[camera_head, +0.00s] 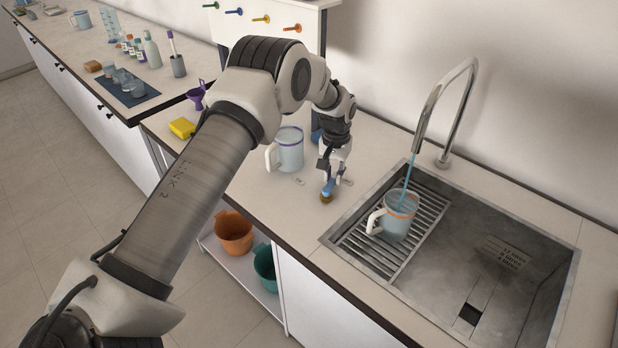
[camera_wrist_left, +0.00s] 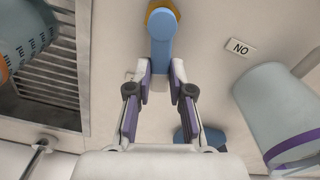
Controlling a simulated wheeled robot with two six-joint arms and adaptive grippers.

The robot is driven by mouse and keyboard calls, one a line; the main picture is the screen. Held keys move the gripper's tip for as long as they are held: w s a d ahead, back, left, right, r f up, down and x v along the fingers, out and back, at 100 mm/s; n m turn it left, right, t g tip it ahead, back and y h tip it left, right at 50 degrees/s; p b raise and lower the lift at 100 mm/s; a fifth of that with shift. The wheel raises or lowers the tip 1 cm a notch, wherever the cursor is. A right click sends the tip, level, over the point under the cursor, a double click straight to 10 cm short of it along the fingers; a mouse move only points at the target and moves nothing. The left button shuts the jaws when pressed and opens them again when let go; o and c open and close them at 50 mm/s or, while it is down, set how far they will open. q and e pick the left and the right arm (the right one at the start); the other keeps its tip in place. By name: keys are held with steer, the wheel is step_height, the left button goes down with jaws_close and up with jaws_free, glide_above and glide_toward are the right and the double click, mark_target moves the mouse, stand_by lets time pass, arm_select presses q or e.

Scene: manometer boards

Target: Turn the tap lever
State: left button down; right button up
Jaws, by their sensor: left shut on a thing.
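The tap lever is a blue handle (camera_head: 328,187) on a round brass base (camera_head: 326,198), on the counter left of the sink. My left gripper (camera_head: 329,177) comes down onto it from above. In the left wrist view the blue lever (camera_wrist_left: 161,45) runs back from its brass base into my gripper (camera_wrist_left: 160,78), whose purple-padded fingers are shut on its near end. The curved steel tap (camera_head: 440,110) lets a blue stream of water (camera_head: 408,172) run into an orange-banded jug (camera_head: 397,218) standing on the sink's rack. My right gripper is out of view.
A second jug (camera_head: 290,150) stands left of my gripper; its purple band shows in the left wrist view (camera_wrist_left: 300,147). A "NO" label (camera_wrist_left: 240,47) lies beside the lever. A yellow sponge (camera_head: 182,127) and purple funnel (camera_head: 196,95) are farther left. The sink's right side (camera_head: 510,285) is empty.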

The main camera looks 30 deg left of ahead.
mark_target(333, 178)
arm_select(q)
steer(key=c, duration=1)
jaws_free()
steer(key=shift+f, duration=0.1)
steer(key=shift+c, duration=0.2)
step_height(333, 178, up, 12)
